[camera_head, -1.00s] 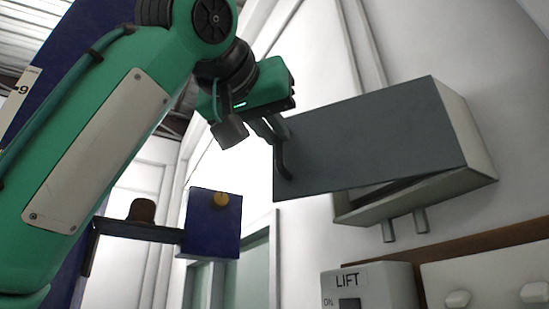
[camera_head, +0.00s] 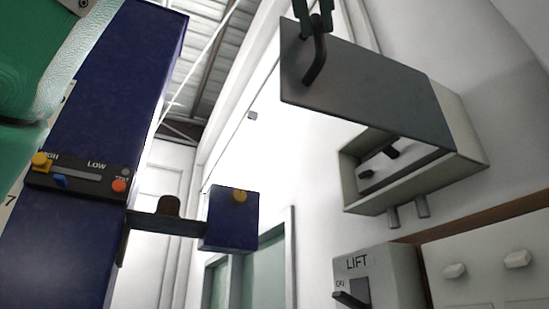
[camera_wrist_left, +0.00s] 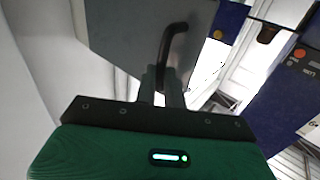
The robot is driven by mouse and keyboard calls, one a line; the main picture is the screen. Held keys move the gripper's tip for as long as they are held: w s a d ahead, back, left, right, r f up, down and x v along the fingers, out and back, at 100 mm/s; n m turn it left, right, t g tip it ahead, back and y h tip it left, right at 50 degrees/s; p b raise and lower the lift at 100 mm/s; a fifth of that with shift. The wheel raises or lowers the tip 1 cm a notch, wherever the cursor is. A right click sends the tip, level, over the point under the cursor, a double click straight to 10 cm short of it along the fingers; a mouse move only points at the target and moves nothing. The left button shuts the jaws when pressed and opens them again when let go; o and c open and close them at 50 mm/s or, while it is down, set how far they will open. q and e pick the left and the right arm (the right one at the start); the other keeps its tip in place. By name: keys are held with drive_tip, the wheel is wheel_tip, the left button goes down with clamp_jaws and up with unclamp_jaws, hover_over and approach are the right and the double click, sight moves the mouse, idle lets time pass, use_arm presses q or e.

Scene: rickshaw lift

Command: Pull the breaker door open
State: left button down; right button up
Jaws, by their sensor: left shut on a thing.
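The grey breaker door (camera_head: 375,90) stands swung up and away from the pale breaker box (camera_head: 462,150) on the wall in the head view. The open gap below it shows dark parts inside the box. My left gripper (camera_head: 314,14) is at the top edge of the head view, shut on the door's dark curved handle (camera_head: 318,58). In the left wrist view, my left gripper (camera_wrist_left: 163,85) has its fingers on the handle (camera_wrist_left: 170,40), with the door (camera_wrist_left: 130,30) behind it. My right gripper is in neither view.
A grey LIFT switch box (camera_head: 375,275) with a lever is below the breaker box. A white panel with knobs (camera_head: 490,268) is at its right. A blue column with a control strip (camera_head: 85,178) and a blue block on an arm (camera_head: 230,222) stand left.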

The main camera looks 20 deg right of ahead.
use_arm(q)
drive_tip(key=s, duration=0.1)
drive_tip(key=s+d+n+y, duration=0.1)
drive_tip(key=s+t+y, duration=0.1)
drive_tip(key=shift+d+r, duration=0.1)
drive_tip(key=shift+d, duration=0.15)
drive_tip(key=shift+n, duration=0.3)
